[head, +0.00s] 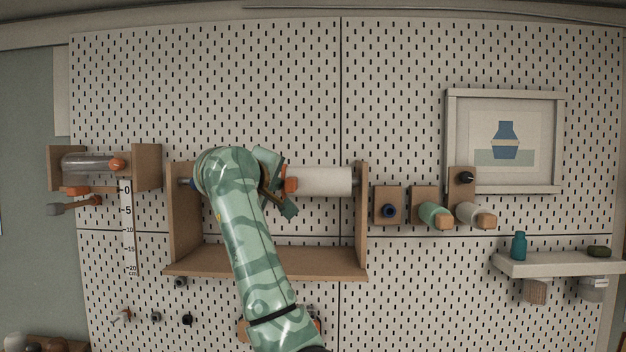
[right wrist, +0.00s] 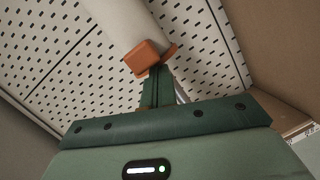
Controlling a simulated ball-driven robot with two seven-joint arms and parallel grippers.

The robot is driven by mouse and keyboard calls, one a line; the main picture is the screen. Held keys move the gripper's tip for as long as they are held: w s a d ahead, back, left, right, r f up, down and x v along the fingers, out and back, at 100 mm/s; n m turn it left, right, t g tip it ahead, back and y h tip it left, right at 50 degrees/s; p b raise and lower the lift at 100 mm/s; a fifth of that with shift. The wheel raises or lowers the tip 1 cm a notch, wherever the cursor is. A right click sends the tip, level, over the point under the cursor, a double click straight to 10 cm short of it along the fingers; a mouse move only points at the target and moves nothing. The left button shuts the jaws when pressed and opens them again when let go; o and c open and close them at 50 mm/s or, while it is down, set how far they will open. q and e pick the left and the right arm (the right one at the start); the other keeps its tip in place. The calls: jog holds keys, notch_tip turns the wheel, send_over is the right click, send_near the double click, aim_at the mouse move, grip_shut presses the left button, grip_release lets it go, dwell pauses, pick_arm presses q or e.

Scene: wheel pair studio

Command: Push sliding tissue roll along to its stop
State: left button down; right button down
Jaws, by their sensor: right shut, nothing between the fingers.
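The white tissue roll (head: 325,181) lies level between the two side walls of a wooden holder, close to its right wall (head: 361,215). An orange block (head: 291,185) sits at the roll's left end. In the right wrist view, the roll (right wrist: 115,22) runs up from the orange block (right wrist: 147,57). My right gripper (head: 279,188) is at the left side of that block, shut and empty. Its fingers (right wrist: 157,88) reach up to the block; I cannot tell whether they touch. My arm hides the left part of the holder's inside. My left gripper is not in view.
The holder's bottom shelf (head: 318,262) lies below. A smaller wooden holder with a clear tube (head: 88,164) and a scale strip (head: 128,230) are at left. Pegs with a green roll (head: 432,214), a framed picture (head: 505,186) and a shelf (head: 560,266) are at right.

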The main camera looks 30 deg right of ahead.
jog(key=s+f+b+v, duration=0.1)
jog(key=b+v, duration=0.3)
jog(key=v, duration=0.3)
jog(key=shift+d+f, duration=0.25)
jog(key=shift+d, duration=0.05)
jog(key=shift+w, duration=0.1)
